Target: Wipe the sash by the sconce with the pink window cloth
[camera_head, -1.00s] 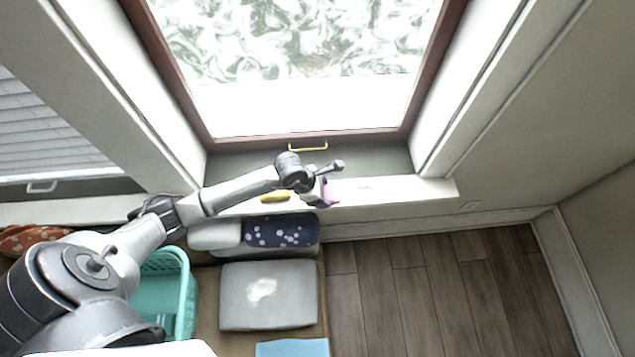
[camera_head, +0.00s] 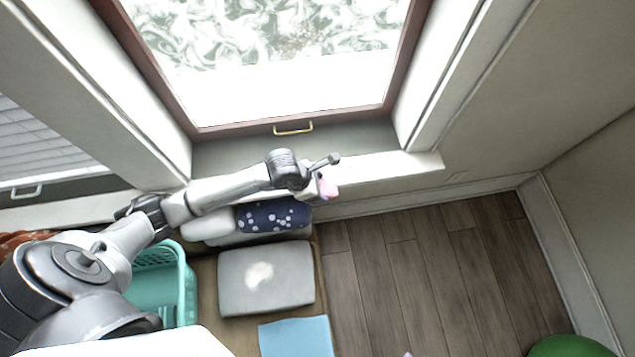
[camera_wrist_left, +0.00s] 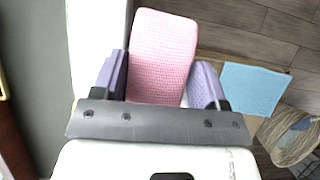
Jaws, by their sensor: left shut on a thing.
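The pink window cloth (camera_head: 329,188) is a thick, waffle-textured pad. In the left wrist view the cloth (camera_wrist_left: 163,45) sits between the purple fingers of my left gripper (camera_wrist_left: 163,85), which is shut on it and holds it near the sill's front edge. In the head view my left gripper (camera_head: 318,188) is partly hidden by its own wrist. A window sash with a red-brown frame (camera_head: 230,131) and a yellow handle (camera_head: 293,129) stands behind the sill. Another window with blinds and a pale handle (camera_head: 27,190) is at the left. I see no sconce. My right gripper is not in view.
The white sill (camera_head: 400,164) is bare to the right of my gripper. Below it are a navy dotted cushion (camera_head: 272,215), a grey cushion (camera_head: 265,280), a blue cloth (camera_head: 296,338) and a teal basket (camera_head: 187,290). Wooden floor (camera_head: 420,260) is open; a green object (camera_head: 570,347) shows bottom right.

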